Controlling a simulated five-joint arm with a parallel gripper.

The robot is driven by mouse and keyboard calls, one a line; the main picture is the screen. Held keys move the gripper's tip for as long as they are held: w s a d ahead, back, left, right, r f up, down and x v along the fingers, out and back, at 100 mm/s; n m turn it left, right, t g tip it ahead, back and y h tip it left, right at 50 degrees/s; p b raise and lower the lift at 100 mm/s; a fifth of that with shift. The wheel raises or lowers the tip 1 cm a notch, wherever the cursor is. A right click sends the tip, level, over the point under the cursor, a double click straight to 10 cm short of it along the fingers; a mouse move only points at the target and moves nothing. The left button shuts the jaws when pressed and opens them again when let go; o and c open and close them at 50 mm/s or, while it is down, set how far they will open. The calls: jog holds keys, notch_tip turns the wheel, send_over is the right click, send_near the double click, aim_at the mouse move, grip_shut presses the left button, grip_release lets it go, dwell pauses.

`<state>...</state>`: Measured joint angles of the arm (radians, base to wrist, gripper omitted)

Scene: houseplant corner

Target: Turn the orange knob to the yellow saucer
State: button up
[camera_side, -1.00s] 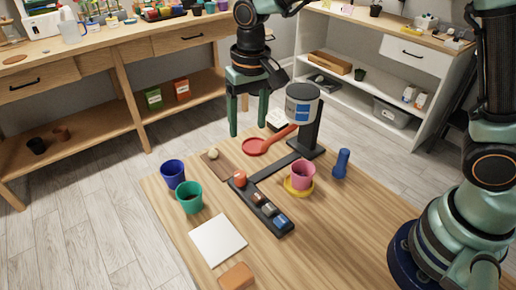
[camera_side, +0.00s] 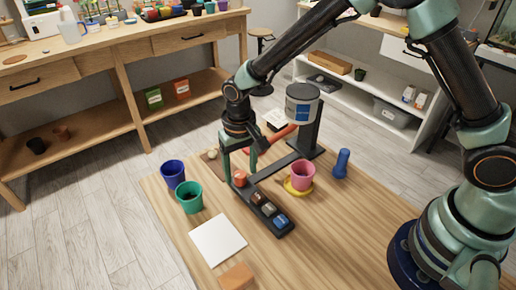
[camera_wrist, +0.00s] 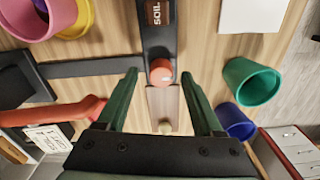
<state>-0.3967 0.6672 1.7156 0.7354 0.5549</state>
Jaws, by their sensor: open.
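The orange knob (camera_side: 239,179) sits at the far end of the black strip (camera_side: 287,229). It also shows in the wrist view (camera_wrist: 161,71), between my fingertips in the picture. My gripper (camera_side: 240,174) is open and points down around the knob, one finger on each side with gaps; the wrist view shows both fingertips (camera_wrist: 160,76). I cannot tell exact fingertip height. The yellow saucer (camera_side: 288,187) lies right of the strip with a pink pot (camera_side: 303,174) standing on it. The wrist view shows part of the saucer (camera_wrist: 84,22) at the upper left.
Blue (camera_side: 173,173) and green (camera_side: 188,197) pots stand left of the knob. A white sheet (camera_side: 218,240) lies in front. A blue bottle-like object (camera_side: 342,163) stands right.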

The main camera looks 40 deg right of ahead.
jog(key=shift+f, duration=0.45)
jog(key=shift+c, duration=0.3)
grip_shut()
jog(key=shift+n, duration=0.3)
jog(key=n, duration=0.4)
jog(key=shift+d+n, duration=0.1)
jog(key=shift+n, duration=2.4)
